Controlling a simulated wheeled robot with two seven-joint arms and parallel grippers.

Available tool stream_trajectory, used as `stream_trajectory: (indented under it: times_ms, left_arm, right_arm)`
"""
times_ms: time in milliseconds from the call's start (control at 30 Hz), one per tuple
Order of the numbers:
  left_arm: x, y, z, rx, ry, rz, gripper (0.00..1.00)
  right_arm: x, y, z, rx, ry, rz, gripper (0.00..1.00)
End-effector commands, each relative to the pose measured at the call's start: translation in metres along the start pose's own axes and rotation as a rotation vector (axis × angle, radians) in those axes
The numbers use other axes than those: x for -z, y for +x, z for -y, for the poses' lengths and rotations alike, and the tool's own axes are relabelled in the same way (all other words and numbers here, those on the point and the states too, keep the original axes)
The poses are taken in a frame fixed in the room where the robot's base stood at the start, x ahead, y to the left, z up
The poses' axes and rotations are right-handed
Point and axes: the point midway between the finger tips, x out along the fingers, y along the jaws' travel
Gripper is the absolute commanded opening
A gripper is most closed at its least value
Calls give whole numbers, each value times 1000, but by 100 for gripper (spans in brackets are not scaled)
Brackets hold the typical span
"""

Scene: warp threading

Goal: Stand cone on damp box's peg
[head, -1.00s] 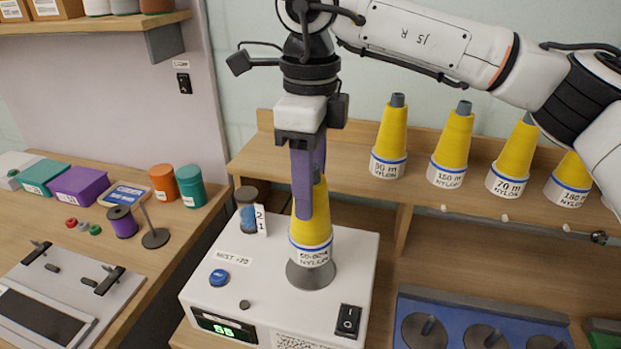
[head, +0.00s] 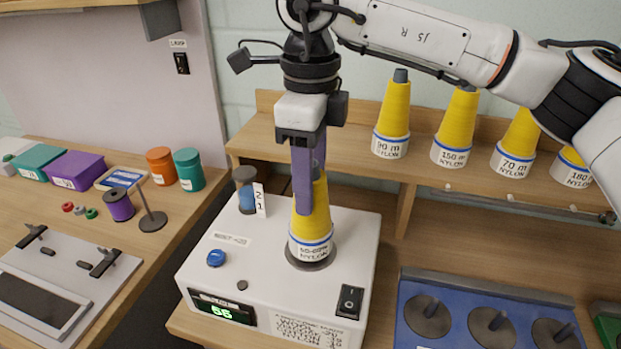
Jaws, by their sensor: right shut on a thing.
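The yellow cone (head: 312,222) with a white labelled base stands upright over the dark round peg base (head: 312,262) on top of the white damp box (head: 215,275). Its lower edge appears to meet the round base; the peg itself is hidden inside. My right gripper (head: 308,190) points straight down with its purple fingers shut on the cone's upper part. The fingers hide the cone's tip. My left gripper is not in view.
Several yellow cones (head: 394,118) stand on the back shelf. A blue tray (head: 410,290) with dark pegged discs lies to the right. The damp box bears a small blue-filled jar (head: 246,196), a blue button (head: 216,258) and a black switch (head: 349,301). A bench with small items is at left.

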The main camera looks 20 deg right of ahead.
Motion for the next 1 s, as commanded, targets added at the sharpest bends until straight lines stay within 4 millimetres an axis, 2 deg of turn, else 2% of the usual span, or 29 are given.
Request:
stream_trajectory:
  times_ms: [833,867,967,1000]
  left_arm:
    - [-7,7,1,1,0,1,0]
    - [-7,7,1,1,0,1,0]
    - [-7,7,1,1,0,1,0]
    - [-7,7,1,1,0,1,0]
  right_arm:
    - [0,13,0,0,0,0,29]
    - [0,13,0,0,0,0,50]
    - [0,13,0,0,0,0,67]
    - [0,13,0,0,0,0,67]
